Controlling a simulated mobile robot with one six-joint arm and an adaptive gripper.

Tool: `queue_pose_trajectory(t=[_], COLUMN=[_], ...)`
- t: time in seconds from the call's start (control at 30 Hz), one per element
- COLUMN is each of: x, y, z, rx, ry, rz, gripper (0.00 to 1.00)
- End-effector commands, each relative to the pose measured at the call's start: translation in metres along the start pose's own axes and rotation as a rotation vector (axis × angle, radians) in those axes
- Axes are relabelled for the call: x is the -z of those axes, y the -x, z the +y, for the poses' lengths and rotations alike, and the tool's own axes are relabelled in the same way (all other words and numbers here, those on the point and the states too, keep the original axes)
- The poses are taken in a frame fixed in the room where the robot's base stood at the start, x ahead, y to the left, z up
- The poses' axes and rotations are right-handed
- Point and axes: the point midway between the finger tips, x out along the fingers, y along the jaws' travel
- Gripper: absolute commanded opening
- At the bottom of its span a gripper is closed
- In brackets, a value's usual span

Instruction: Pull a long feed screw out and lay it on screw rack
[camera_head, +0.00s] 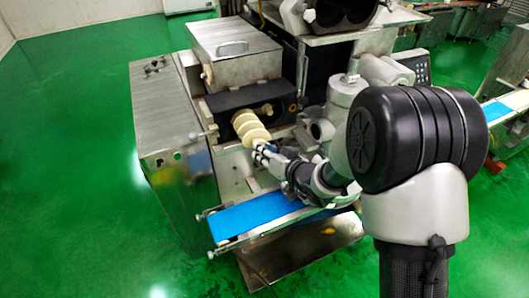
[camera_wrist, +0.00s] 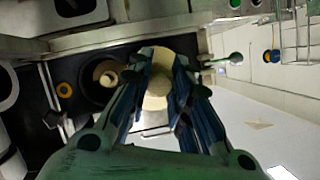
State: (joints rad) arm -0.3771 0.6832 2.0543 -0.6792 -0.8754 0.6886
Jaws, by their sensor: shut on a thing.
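A cream-coloured long feed screw (camera_head: 248,126) with wide spiral flights sticks out of the front of the encrusting machine (camera_head: 228,104). Its far end is close to the dark opening, and I cannot tell how much of it is still inside. My gripper (camera_head: 262,154) is shut on the near end of the screw. In the wrist view the screw (camera_wrist: 157,88) lies between the two fingers of my gripper (camera_wrist: 160,72). A second round cream part (camera_wrist: 107,74) sits in a dark bore beside it. I cannot make out the screw rack.
A blue conveyor belt (camera_head: 245,214) runs below my gripper at the machine's front. A steel cabinet (camera_head: 160,110) stands on the left. A metal hopper (camera_head: 235,50) is above the screw. Green floor is clear at the left.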

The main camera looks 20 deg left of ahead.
Motion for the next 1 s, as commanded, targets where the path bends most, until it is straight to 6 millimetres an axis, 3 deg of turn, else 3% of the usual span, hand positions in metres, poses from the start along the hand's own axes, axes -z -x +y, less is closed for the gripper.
queue_pose_trajectory(t=[0.37,0.6,0.73,1.0], x=[0.0004,0.0003,0.0002,0.0002], y=[0.0,0.0,0.0,0.0], z=[-0.0001,-0.0001,-0.0001,-0.0001], rx=[0.0,0.0,0.0,0.0], ry=[0.001,0.001,0.001,0.001], rz=[0.001,0.001,0.001,0.0], gripper=[0.42,0.42,0.51,0.51])
